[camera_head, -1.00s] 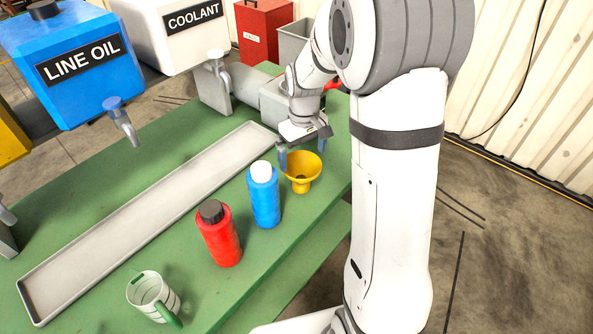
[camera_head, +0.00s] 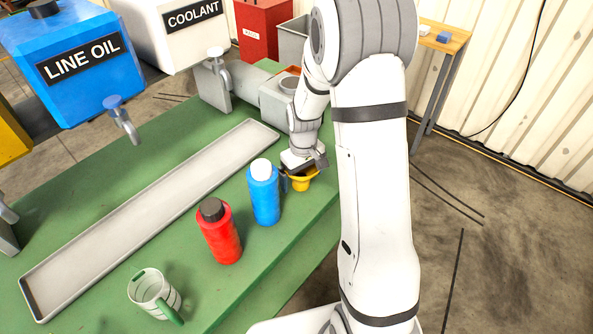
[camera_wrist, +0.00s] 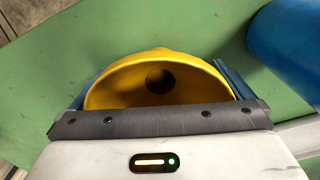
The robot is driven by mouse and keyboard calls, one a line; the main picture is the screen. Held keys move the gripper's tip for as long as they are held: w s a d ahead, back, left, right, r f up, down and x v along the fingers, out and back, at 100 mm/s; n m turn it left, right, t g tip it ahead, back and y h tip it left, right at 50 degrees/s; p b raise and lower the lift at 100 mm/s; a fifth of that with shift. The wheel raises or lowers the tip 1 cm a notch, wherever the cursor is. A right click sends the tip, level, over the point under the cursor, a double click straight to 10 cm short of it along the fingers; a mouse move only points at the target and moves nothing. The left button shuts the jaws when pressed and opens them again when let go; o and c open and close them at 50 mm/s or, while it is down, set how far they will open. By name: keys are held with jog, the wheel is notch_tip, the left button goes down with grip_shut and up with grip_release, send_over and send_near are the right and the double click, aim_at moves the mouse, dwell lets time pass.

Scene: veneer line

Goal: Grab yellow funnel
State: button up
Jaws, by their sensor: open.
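The yellow funnel (camera_head: 301,181) stands on the green bench, just right of the blue bottle, and my gripper hides much of it in the head view. In the wrist view the funnel (camera_wrist: 160,80) faces me with its wide mouth and dark hole. My gripper (camera_head: 303,172) is open and low over the funnel. In the wrist view its blue fingers (camera_wrist: 158,88) stand on either side of the funnel's rim. I cannot tell whether either finger touches it.
A blue bottle (camera_head: 264,195) stands close left of the funnel; it also shows in the wrist view (camera_wrist: 290,50). A red bottle (camera_head: 220,235) and a striped mug (camera_head: 152,292) stand nearer. A long grey tray (camera_head: 130,218) lies behind. The green bench's (camera_head: 318,212) edge is near.

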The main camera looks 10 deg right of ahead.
jog(key=c, duration=0.7)
jog(key=shift+r, duration=0.1)
jog(key=shift+c, duration=0.2)
